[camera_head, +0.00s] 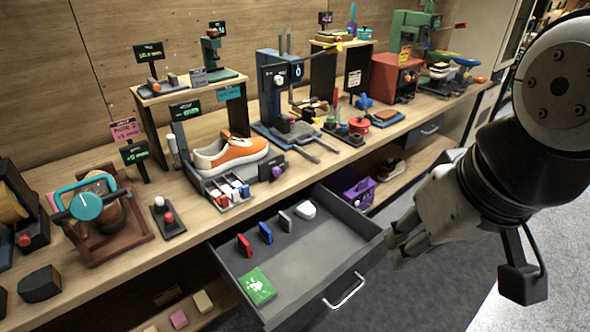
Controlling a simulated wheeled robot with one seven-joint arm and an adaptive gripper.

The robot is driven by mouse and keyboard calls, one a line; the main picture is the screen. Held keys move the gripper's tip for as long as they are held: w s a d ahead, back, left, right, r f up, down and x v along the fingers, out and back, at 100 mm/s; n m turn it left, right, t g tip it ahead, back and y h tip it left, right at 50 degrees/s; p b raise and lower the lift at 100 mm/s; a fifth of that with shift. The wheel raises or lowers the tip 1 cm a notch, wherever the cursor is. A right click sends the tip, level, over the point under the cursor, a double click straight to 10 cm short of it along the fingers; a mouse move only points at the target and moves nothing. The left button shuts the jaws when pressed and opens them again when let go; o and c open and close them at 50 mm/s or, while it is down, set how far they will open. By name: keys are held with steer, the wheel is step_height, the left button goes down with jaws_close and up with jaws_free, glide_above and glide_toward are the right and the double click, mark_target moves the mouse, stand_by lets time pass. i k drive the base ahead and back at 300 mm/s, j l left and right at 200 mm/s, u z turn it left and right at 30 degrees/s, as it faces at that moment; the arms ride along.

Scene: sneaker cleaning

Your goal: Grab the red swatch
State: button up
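The red swatch (244,245) is a small upright block in the open grey drawer (320,262), near its left side. A blue swatch (265,233) and a grey swatch (285,221) stand in a row to its right, with a white rounded piece (306,209) at the row's end. My gripper (394,250) is at the right of the drawer, well apart from the red swatch. Its fingertips look spread, with nothing seen between them.
A green card (257,287) lies in the drawer just in front of the red swatch. The drawer's middle is bare; its handle (345,290) sticks out in front. The workbench (190,232) above holds an orange sneaker (230,153) on a stand and several tools.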

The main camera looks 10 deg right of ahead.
mark_target(242, 243)
steer(key=i+l+u, duration=0.15)
steer(key=l+u, duration=0.2)
steer(key=i+l+u, duration=0.15)
steer(key=u, duration=0.15)
steer(key=l+u, duration=0.35)
steer(key=i+l, duration=0.05)
steer(key=l, duration=0.05)
